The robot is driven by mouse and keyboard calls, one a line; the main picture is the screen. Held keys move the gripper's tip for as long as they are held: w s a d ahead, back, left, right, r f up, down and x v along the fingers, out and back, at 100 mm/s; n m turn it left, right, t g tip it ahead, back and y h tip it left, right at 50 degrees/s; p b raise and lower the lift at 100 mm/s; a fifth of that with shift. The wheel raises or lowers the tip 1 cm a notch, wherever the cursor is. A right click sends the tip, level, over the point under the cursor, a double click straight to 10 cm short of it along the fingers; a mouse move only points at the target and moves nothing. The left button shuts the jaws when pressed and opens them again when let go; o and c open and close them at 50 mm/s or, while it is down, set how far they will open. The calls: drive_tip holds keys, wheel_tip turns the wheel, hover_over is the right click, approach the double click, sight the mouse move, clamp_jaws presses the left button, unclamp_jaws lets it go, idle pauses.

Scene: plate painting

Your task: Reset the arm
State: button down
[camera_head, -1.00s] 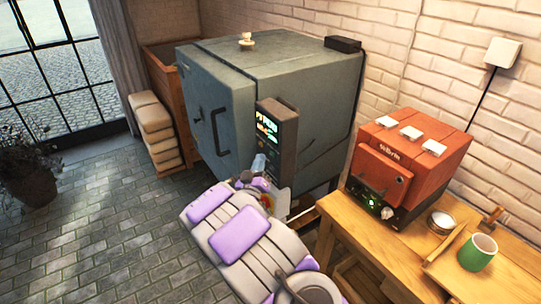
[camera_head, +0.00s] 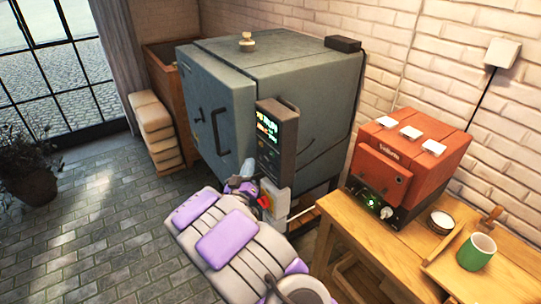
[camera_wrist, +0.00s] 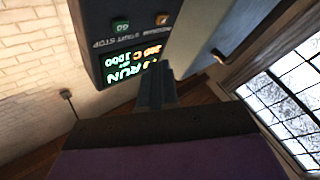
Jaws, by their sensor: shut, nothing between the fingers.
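My arm with white and purple padding reaches in from the bottom of the head view toward the large grey kiln (camera_head: 290,75). My gripper (camera_head: 248,168) is at the arm's far end, in front of the kiln door near the control panel (camera_head: 277,140). In the wrist view my gripper (camera_wrist: 155,72) shows as narrow grey fingers, shut and empty. The panel (camera_wrist: 115,35) is close beyond the fingertips there, with lit green and orange text and two buttons. The kiln door looks shut in the head view.
A red-orange small kiln (camera_head: 412,160) stands on a wooden table (camera_head: 400,238) at the right, with a green cup (camera_head: 477,251) and a small round tin (camera_head: 440,221). Stacked beige bags (camera_head: 155,130) are left of the grey kiln. The paved floor (camera_head: 100,235) at left is open.

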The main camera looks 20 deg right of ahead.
drive_tip(key=s+d+r+g+y, duration=0.1)
drive_tip(key=s+g+y, duration=0.4)
drive_tip(key=s, duration=2)
drive_tip(key=s+r+g+y, duration=0.3)
drive_tip(key=s+g, duration=1.2)
drive_tip(key=s, duration=1.1)
drive_tip(key=shift+d+g+y, duration=0.3)
drive_tip(key=shift+d+y, duration=0.05)
drive_tip(key=shift+y, duration=0.85)
drive_tip(key=shift+f, duration=0.1)
